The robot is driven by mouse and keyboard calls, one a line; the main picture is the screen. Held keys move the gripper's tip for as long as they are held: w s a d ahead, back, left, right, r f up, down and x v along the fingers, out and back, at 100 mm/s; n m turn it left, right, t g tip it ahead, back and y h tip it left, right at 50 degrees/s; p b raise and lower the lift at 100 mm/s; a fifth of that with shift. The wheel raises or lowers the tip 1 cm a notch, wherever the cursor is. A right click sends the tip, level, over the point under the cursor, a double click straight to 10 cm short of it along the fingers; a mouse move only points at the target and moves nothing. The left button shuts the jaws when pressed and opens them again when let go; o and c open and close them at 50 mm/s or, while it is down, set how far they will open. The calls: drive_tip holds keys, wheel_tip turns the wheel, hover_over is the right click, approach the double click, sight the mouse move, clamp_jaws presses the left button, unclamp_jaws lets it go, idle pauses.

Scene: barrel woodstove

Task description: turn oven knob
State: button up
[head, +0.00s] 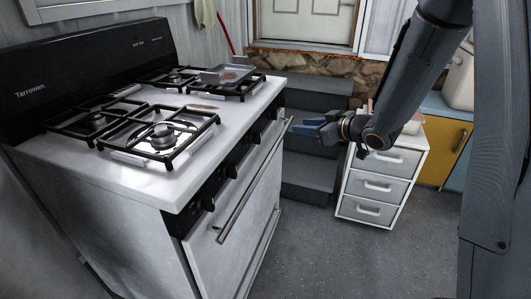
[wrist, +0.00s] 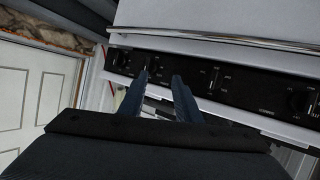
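The white stove (head: 120,190) stands at the left in the head view, with a black control strip on its front. Several dark knobs sit along the strip, among them a near knob (head: 208,203) and a farther one (head: 231,170). My gripper (head: 298,126) has blue fingers pointing left towards the stove's far front corner, apart from it. In the wrist view the control panel (wrist: 240,88) crosses the picture with knobs (wrist: 300,101) and white markings. My gripper (wrist: 159,76) is open and empty there, its tips overlapping the panel's left part. Contact cannot be told.
The oven door handle (head: 250,185) juts out along the stove front. A white drawer unit (head: 375,185) stands under my arm. Grey steps (head: 308,170) lie behind, and a yellow cabinet (head: 446,152) is at the right. Grey floor in front is clear.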

sight(260, 137)
drive_tip(key=a+f+n+g+y+b, duration=0.1)
drive_tip(key=a+y, duration=0.2)
drive_tip(key=a, duration=0.1)
drive_tip(key=s+a+f+n+g+y+b, duration=0.1)
drive_tip(key=a+n+g+y+b, duration=0.1)
drive_tip(key=a, duration=0.2)
drive_tip(key=a+f+n+g+y+b, duration=0.1)
drive_tip(key=a+y, duration=0.2)
drive_tip(key=a, duration=0.1)
drive_tip(key=shift+s+a+f+n+g+y, duration=0.25)
drive_tip(key=shift+s+f+n+g+y, duration=0.05)
drive_tip(key=shift+n, duration=0.1)
drive_tip(key=shift+c, duration=0.3)
clamp_jaws()
